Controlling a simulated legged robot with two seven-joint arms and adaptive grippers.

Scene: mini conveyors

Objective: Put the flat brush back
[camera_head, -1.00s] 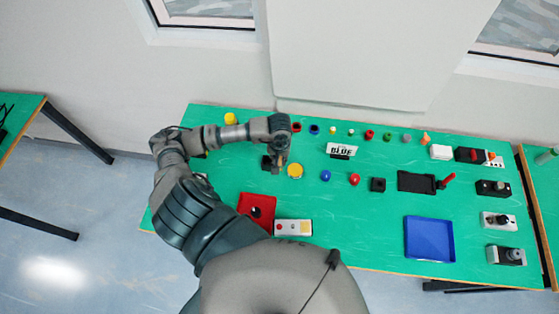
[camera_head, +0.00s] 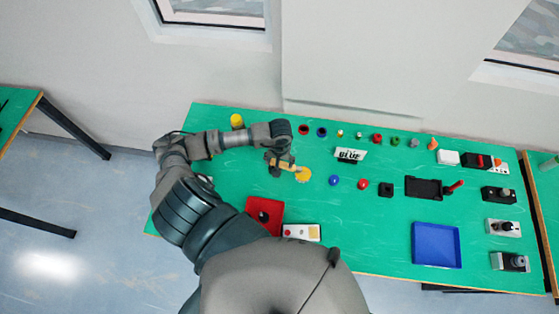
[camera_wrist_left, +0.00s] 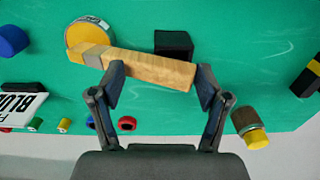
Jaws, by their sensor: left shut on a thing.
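The flat brush (camera_wrist_left: 150,68) has a wooden handle and lies across my left gripper (camera_wrist_left: 160,82), which is shut on it. The brush's grey end (camera_wrist_left: 96,56) overlaps the round yellow tin (camera_wrist_left: 86,34) in the left wrist view; I cannot tell whether they touch. In the head view the brush (camera_head: 286,166) extends right from my left gripper (camera_head: 278,160) to the yellow tin (camera_head: 304,175). A black block (camera_wrist_left: 173,43) stands just beyond the brush in the wrist view. The gripper partly hides the area around it in the head view. My right gripper is not in view.
A BLUE sign (camera_head: 350,155), a blue ball (camera_head: 334,181) and a red ball (camera_head: 362,184) are to the right. A blue tray (camera_head: 436,244) sits at front right. The table centre front is clear.

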